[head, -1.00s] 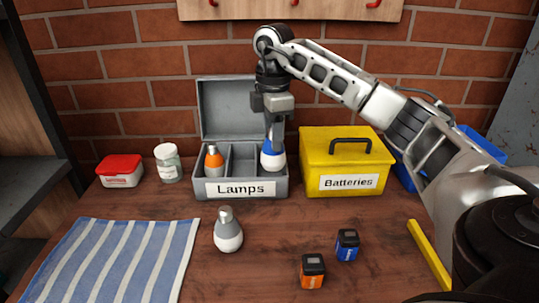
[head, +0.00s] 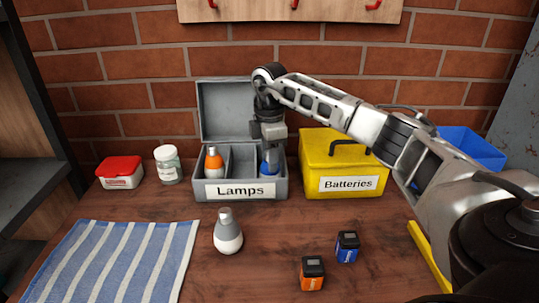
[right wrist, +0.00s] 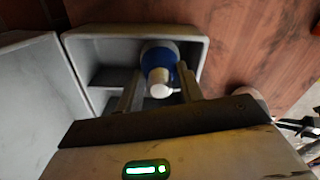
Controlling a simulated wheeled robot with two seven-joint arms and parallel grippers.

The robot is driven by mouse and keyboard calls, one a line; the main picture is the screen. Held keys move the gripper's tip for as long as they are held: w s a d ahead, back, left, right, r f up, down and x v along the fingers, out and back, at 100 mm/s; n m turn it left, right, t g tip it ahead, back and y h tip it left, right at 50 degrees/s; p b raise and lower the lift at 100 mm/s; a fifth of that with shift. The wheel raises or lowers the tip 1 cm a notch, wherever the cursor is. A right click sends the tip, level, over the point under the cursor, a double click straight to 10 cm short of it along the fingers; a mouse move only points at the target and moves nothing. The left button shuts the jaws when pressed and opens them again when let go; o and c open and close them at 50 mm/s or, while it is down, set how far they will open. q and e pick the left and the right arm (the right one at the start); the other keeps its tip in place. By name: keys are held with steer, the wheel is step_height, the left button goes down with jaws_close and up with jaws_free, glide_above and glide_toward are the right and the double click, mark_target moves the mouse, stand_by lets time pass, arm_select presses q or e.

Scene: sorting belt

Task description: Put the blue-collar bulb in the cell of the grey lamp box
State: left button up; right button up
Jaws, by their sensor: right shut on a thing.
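The grey lamp box (head: 210,190), labelled "Lamps", stands open with its lid up at the back. An orange-collar bulb (head: 213,163) is in its left cell, and the middle cell looks empty. The blue-collar bulb (head: 268,169) is down in the right cell, mostly hidden by the front wall in the head view. My right gripper (head: 270,148) is over that cell, shut on the blue-collar bulb. In the right wrist view the bulb (right wrist: 159,62) sits between the fingers, inside the box walls (right wrist: 84,58). My left gripper is not in view.
A yellow "Batteries" box (head: 312,180) stands closed to the right, a blue bin (head: 470,145) behind my arm. A grey-collar bulb (head: 228,235), two small batteries (head: 312,273), (head: 347,246) and a striped cloth (head: 110,265) lie in front. A jar and a red-lidded tub stand left.

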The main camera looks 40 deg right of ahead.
steer(key=o, duration=1.2)
steer(key=shift+o, duration=0.2)
step_height(320, 180, up, 11)
steer(key=shift+f+p, duration=0.15)
steer(key=shift+p, duration=0.15)
steer(key=shift+r, duration=0.75)
